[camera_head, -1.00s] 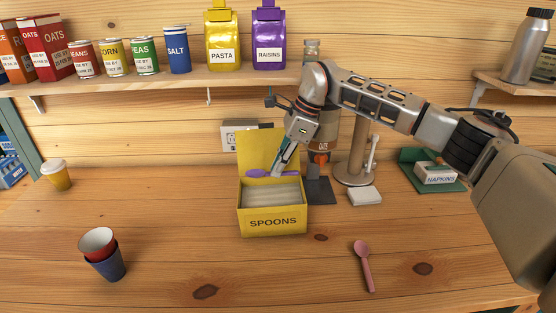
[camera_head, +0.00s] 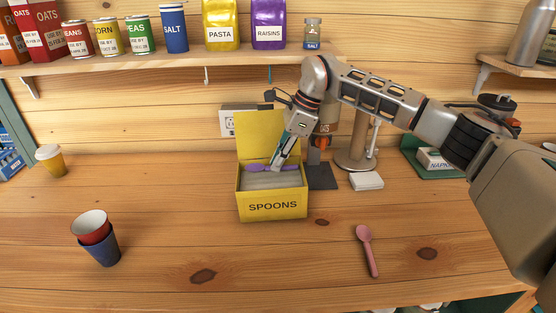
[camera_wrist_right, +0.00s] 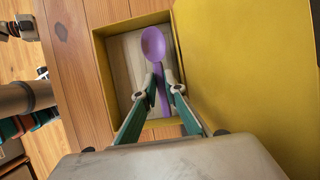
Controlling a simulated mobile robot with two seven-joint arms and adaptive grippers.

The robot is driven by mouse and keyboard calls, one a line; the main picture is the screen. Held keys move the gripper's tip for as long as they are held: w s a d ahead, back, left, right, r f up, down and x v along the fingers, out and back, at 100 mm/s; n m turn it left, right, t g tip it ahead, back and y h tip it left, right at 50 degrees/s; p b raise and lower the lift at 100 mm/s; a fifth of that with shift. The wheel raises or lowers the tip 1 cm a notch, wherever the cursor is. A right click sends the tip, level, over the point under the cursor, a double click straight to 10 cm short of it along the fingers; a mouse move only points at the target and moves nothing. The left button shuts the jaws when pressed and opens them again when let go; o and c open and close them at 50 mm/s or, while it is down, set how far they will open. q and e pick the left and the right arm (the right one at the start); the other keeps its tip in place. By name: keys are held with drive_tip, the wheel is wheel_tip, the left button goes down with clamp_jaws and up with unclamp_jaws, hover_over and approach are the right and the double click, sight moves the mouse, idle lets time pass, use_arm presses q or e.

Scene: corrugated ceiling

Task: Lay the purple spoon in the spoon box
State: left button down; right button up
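The yellow spoon box (camera_head: 272,206), labelled SPOONS, stands on the table with its lid (camera_head: 258,136) raised at the back. The purple spoon (camera_head: 256,168) lies level across the back part of the box's opening, low between its walls. My right gripper (camera_head: 275,167) reaches down into the box from above. In the right wrist view, its fingertips (camera_wrist_right: 162,88) are closed around the handle of the purple spoon (camera_wrist_right: 153,44), with the bowl beyond them over the pale box interior. Whether the spoon touches the contents is unclear. My left gripper is out of view.
A pink spoon (camera_head: 367,250) lies on the table right of the box. Stacked red and blue cups (camera_head: 100,245) and a yellow cup (camera_head: 51,160) stand left. A dark-based machine (camera_head: 321,176), a white block (camera_head: 366,181) and a napkin holder (camera_head: 421,166) are to the right.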

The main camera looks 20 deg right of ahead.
drive_tip(key=o, duration=0.4)
drive_tip(key=shift+r, duration=0.1)
wheel_tip(320, 180, up, 10)
drive_tip(key=shift+f, duration=0.1)
idle(0.8)
